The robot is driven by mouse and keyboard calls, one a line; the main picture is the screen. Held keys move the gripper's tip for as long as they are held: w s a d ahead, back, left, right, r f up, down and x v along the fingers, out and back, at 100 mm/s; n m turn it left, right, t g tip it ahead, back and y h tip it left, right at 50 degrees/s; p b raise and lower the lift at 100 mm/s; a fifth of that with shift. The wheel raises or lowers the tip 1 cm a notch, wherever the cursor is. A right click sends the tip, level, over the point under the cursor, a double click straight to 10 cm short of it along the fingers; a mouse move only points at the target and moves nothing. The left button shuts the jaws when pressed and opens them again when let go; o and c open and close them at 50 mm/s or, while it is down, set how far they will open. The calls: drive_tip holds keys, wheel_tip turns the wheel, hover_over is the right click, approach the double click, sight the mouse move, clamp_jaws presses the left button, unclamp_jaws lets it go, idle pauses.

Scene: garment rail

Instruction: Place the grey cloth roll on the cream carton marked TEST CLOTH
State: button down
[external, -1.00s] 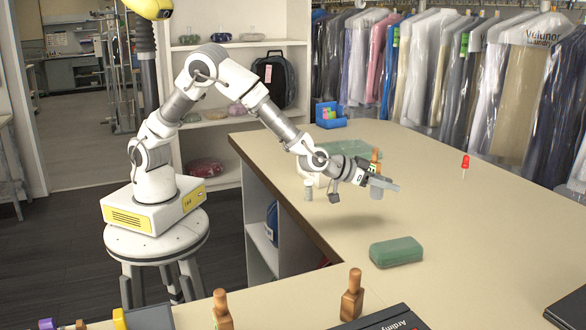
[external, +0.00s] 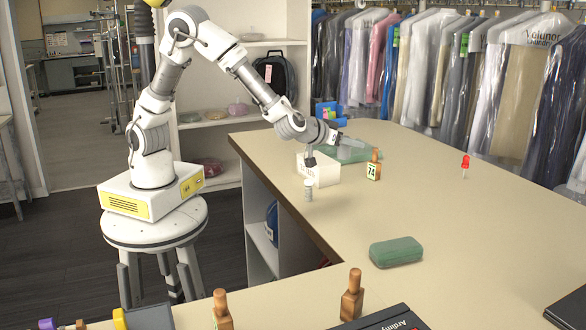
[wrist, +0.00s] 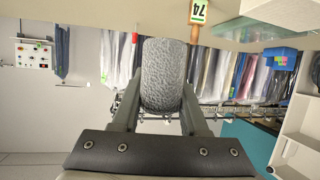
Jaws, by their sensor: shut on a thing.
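My gripper (wrist: 160,100) is shut on the grey cloth roll (wrist: 165,72), which fills the space between the two fingers in the wrist view. In the external view my gripper (external: 348,141) is above the far part of the counter, its fingers pointing right; the roll is hard to make out there. The cream carton (external: 322,172) stands on the counter below and left of the gripper, partly covered by my wrist. Its marking is not readable.
A small grey cylinder (external: 308,191) stands in front of the carton. A green case (external: 396,252) and red pin (external: 465,163) stand apart. The middle counter is clear.

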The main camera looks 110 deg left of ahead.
drive_tip(key=s+a+r+n+g+y+p, duration=0.1)
drive_tip(key=s+a+n+g, duration=0.15)
drive_tip(key=s, duration=0.35)
drive_tip(key=s+a+r+n+g+y+p, duration=0.1)
drive_tip(key=s+a+r+g, duration=0.1)
drive_tip(key=s+a, duration=0.25)
drive_tip(key=b, duration=0.3)
hover_over(322, 156)
drive_tip(key=f, duration=0.6)
drive_tip(key=shift+d+f, duration=0.2)
drive_tip(key=shift+f, duration=0.15)
drive_tip(key=shift+a+f, duration=0.15)
drive_tip(key=shift+a, duration=0.1)
drive_tip(key=shift+f, duration=0.25)
drive_tip(key=shift+f+b, duration=0.35)
drive_tip(key=shift+f, duration=1.4)
drive_tip(key=shift+f, duration=0.2)
drive_tip(key=shift+c, duration=2.2)
unclamp_jaws()
